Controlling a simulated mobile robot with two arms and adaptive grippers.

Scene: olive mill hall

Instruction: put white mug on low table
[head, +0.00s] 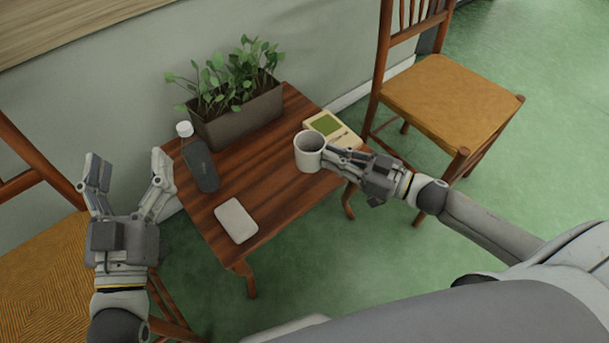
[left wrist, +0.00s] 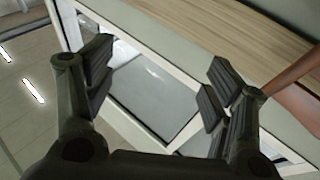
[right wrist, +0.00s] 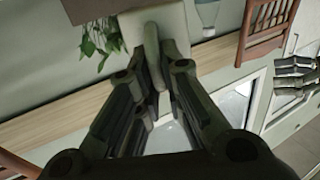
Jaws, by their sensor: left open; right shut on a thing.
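The white mug (head: 309,153) is upright over the right part of the low table (head: 275,180), a small reddish-brown wooden table. I cannot tell whether its base touches the tabletop. My right gripper (head: 330,157) is shut on the mug's handle from the right side. In the right wrist view the mug (right wrist: 172,18) is at the top, with its handle between the fingers (right wrist: 155,75). My left gripper (head: 127,172) is open and empty, left of the table; its spread fingers (left wrist: 155,75) also show in the left wrist view.
On the table are a planter (head: 238,122) with a leafy plant, a dark bottle (head: 200,165) with a white cap, a pale flat slab (head: 236,220) and a yellowish box (head: 325,128) behind the mug. Chairs flank it, right (head: 450,95) and left (head: 45,270). The tabletop's middle is bare.

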